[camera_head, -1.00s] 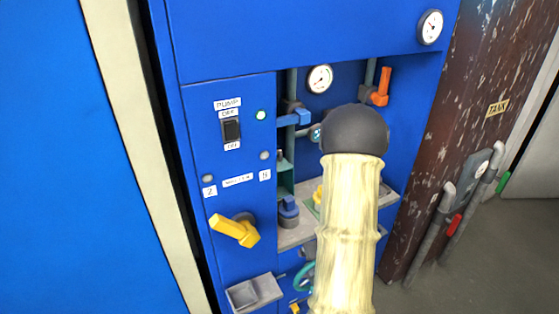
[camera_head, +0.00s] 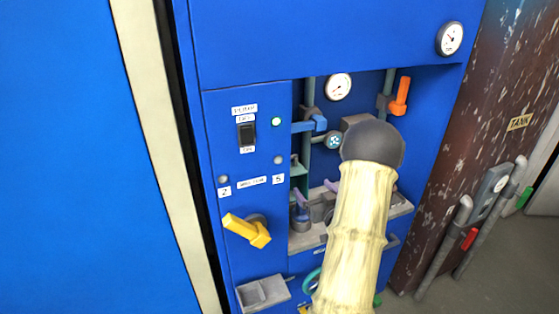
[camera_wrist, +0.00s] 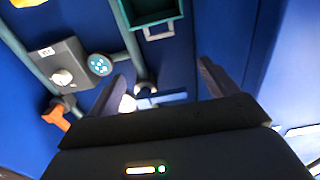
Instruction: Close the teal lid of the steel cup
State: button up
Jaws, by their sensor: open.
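My gripper (camera_head: 315,189) is inside the recess of the blue cabinet, low over the grey shelf; its purple-grey fingers stand apart with nothing seen between them. The fingers also show in the wrist view (camera_wrist: 163,75). A short grey cylinder (camera_head: 300,222) stands on the left of the shelf, beside or behind the left finger in the head view. I cannot tell whether it is the steel cup. No teal lid can be made out clearly.
A teal open box (camera_wrist: 153,32) is at the top of the wrist view. A grey box with a knob (camera_wrist: 62,77), a dotted round dial (camera_wrist: 100,64) and an orange handle (camera_wrist: 55,117) are at its left. A yellow lever (camera_head: 246,230) sticks out of the cabinet front.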

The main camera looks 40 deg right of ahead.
aim_at(292, 171)
dwell(0.3)
jog(key=p+x, duration=0.2)
jog(key=x, duration=1.5)
jog(key=shift+w+a+r, duration=0.1)
jog(key=shift+w, duration=0.15)
jog(key=c, duration=1.4)
jog(key=shift+a, duration=0.1)
jog(key=shift+s+d, duration=0.25)
